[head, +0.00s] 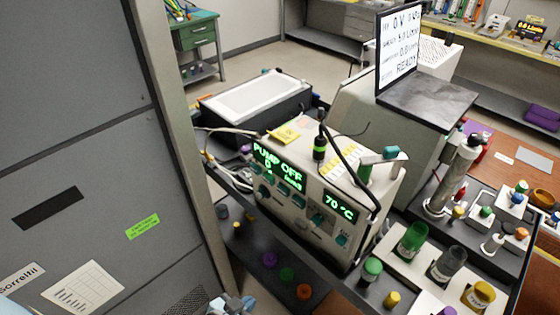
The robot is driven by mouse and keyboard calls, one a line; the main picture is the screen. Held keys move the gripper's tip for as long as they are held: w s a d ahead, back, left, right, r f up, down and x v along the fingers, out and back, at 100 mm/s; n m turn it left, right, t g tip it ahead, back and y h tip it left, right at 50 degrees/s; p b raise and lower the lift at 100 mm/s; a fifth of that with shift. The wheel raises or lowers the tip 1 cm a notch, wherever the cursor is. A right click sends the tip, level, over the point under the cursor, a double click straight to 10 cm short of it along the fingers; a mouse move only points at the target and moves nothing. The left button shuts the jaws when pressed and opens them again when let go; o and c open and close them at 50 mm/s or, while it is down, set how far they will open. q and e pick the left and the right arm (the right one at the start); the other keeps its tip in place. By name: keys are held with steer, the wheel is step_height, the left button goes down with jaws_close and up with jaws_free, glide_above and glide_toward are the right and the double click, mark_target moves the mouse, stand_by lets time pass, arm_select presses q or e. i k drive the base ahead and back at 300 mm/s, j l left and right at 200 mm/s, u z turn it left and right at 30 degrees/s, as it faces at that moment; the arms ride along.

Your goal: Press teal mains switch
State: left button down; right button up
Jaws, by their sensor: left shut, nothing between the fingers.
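The beige pump unit (312,240) stands on a dark cart in the middle of the head view. Its green display (277,166) reads "PUMP OFF" and a second display (340,206) reads 70 °C. Several small teal controls (318,220) sit on its front panel; which one is the mains switch I cannot tell. My left gripper (238,303) is at the bottom edge, low and left of the unit, apart from the panel. It is shut and empty, and partly cut off by the frame. My right gripper is not in view.
A tall grey cabinet (90,150) fills the left side. Green, dark and yellow jars (411,240) stand on a pale tray at the lower right. A screen (397,52) on a beige instrument reads "READY".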

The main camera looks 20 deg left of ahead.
mark_target(341, 240)
steer(key=k+l, duration=0.1)
steer(key=l, duration=1)
steer(key=k+l, duration=0.15)
steer(key=l, duration=0.4)
